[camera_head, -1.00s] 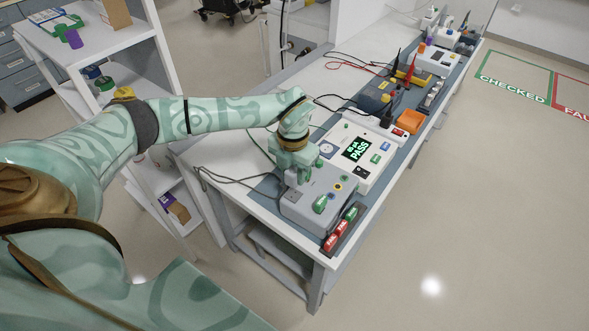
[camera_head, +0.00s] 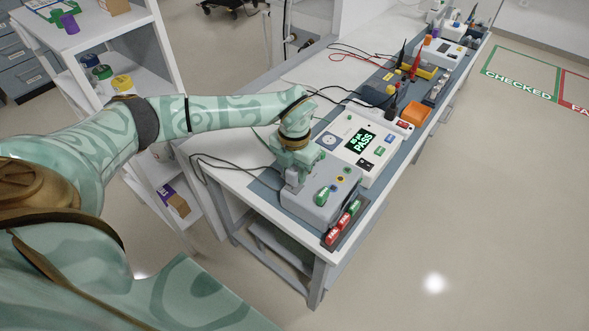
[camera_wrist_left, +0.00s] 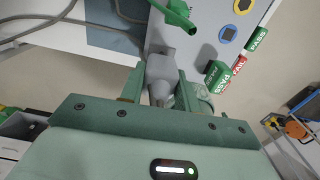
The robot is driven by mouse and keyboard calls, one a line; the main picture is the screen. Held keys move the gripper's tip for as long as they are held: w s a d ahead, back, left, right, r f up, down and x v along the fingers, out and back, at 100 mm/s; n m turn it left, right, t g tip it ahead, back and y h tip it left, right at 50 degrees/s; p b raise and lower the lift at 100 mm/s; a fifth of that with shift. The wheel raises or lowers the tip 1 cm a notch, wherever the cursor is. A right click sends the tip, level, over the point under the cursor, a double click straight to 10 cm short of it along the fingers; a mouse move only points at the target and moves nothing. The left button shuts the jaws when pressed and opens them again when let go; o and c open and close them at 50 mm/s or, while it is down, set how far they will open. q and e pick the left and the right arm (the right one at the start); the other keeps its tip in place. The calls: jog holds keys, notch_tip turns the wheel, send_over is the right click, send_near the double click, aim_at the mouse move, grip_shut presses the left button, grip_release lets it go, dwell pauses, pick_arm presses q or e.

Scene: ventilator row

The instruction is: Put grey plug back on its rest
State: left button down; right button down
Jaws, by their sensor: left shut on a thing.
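My left gripper (camera_head: 293,178) is low at the left end of the grey box (camera_head: 318,213) on the bench. In the left wrist view its fingers (camera_wrist_left: 161,98) are shut on the grey plug (camera_wrist_left: 163,72), which sits between them with its grey body pointing away from the palm. In the head view the gripper and wrist mostly hide the plug. I cannot tell whether the plug touches the surface beneath it. I cannot make out its rest. My right gripper is in neither view.
A green connector (camera_wrist_left: 178,12) lies close beyond the plug. The box carries a green PASS tag (camera_head: 322,197) and coloured sockets. Several red and green tags stand in a tray at the bench's front end. A white tester (camera_head: 336,145) reads PASS. Dark cables (camera_head: 225,163) loop on the left.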

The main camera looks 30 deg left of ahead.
pick_arm(q)
jog(key=shift+f+b, duration=0.55)
jog(key=shift+f, duration=0.6)
dwell(0.4)
jog(key=c, duration=0.9)
grip_release()
notch_tip(320, 180, up, 16)
jog(key=p, duration=0.3)
jog(key=shift+r, duration=0.15)
